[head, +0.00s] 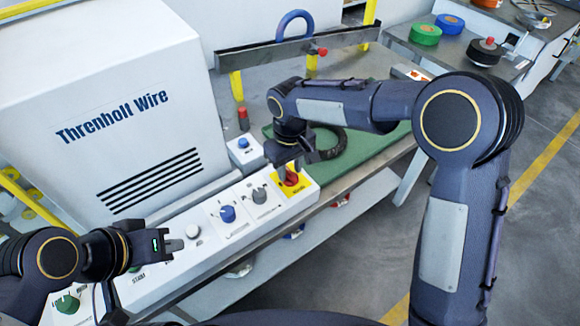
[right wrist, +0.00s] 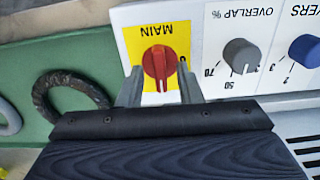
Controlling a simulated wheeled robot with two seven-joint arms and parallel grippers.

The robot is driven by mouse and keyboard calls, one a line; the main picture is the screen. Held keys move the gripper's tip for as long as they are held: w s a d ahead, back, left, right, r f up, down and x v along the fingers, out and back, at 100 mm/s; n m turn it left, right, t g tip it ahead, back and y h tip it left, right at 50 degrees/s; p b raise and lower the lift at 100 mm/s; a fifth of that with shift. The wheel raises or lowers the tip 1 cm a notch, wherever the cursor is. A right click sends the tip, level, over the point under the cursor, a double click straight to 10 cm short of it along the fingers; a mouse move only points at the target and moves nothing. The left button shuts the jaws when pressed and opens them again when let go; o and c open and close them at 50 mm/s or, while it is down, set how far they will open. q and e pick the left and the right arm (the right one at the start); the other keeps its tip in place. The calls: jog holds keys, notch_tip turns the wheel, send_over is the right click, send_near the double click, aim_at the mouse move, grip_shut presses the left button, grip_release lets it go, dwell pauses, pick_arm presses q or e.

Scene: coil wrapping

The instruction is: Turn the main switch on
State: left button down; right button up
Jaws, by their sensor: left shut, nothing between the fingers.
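The main switch is a red rotary knob (right wrist: 160,65) on a yellow plate marked MAIN (right wrist: 160,38), at the end of the white control panel. Its grip bar runs vertically in the right wrist view. The knob also shows in the head view (head: 291,179). My right gripper (right wrist: 161,90) is open, with one finger on each side of the knob's near end; I cannot tell whether they touch it. In the head view the right gripper (head: 289,172) partly covers the switch. My left gripper (head: 176,245) is shut and empty above the panel's left part.
A grey overlap knob (right wrist: 241,55) and a blue knob (right wrist: 306,50) sit beside the switch. A dark coil (right wrist: 70,95) lies on the green mat (right wrist: 90,50). The white machine housing (head: 110,110) rises behind the panel. A red-topped post (head: 243,118) stands near a small blue-button box (head: 244,150).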

aim_at(291, 172)
notch_tip(291, 172, up, 8)
jog(key=shift+f, duration=0.1)
dwell(0.6)
jog(key=shift+d, duration=0.1)
jog(key=s+d+r+m+t+y, duration=0.1)
jog(key=s+d+r, duration=0.15)
jog(key=d, duration=0.25)
jog(key=s+d+r+m+y+p, duration=0.1)
jog(key=s+d+r+m, duration=0.1)
jog(key=s+d, duration=0.3)
jog(key=s+d+r+m+t+y, duration=0.1)
jog(key=s+d+r, duration=0.15)
jog(key=d, duration=0.35)
jog(key=s+d+f+m+t, duration=0.1)
jog(key=s+d+f+m, duration=0.1)
jog(key=s, duration=0.5)
jog(key=s+d+f+m+t, duration=0.2)
jog(key=s, duration=0.5)
jog(key=shift+d+f+m+t+y+p, duration=0.15)
jog(key=shift+d+m+t+y+p, duration=0.15)
jog(key=shift+d+y, duration=0.1)
